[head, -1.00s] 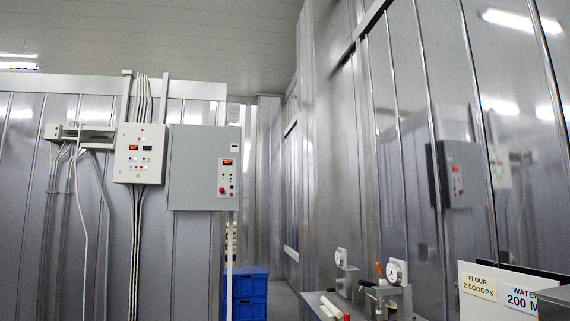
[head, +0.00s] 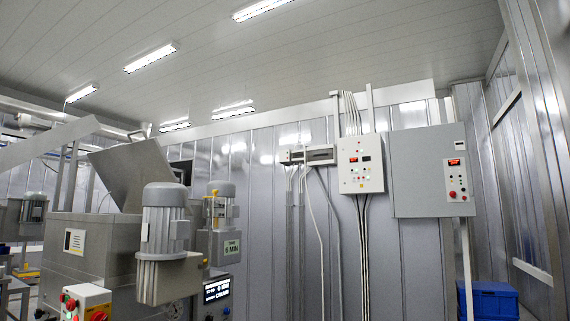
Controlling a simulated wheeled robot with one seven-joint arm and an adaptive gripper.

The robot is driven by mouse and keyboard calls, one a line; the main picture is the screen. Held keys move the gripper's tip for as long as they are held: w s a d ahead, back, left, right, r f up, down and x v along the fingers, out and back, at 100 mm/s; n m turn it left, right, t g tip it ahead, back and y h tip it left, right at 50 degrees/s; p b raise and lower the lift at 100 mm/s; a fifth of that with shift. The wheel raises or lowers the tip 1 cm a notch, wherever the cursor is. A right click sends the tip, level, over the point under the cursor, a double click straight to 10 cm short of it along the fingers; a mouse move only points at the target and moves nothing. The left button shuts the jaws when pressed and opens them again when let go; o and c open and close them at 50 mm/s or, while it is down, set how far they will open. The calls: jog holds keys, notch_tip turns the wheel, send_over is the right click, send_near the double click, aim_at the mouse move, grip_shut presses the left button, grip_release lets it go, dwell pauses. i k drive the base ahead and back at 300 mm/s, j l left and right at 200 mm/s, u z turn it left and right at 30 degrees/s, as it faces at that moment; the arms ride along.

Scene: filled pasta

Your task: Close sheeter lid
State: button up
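A steel machine (head: 95,240) stands at the left of the head view, with a flat steel lid (head: 132,172) raised and tilted above its top. I cannot tell whether this machine is the sheeter. A grey motor (head: 165,220) is on its front right side. A smaller motor unit (head: 222,205) behind carries a sign with "6 MIN", above a lit display (head: 217,290). My gripper is not in view.
A control box with red and green buttons (head: 85,303) is at the lower left. A white panel (head: 360,163) and a grey cabinet (head: 431,170) hang on the metal wall. Blue crates (head: 490,299) stand at the lower right.

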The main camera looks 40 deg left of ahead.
aim_at(125, 169)
jog(key=u, duration=2.05)
jog(key=i+l+u, duration=0.1)
jog(key=u, duration=0.2)
jog(key=i, duration=0.1)
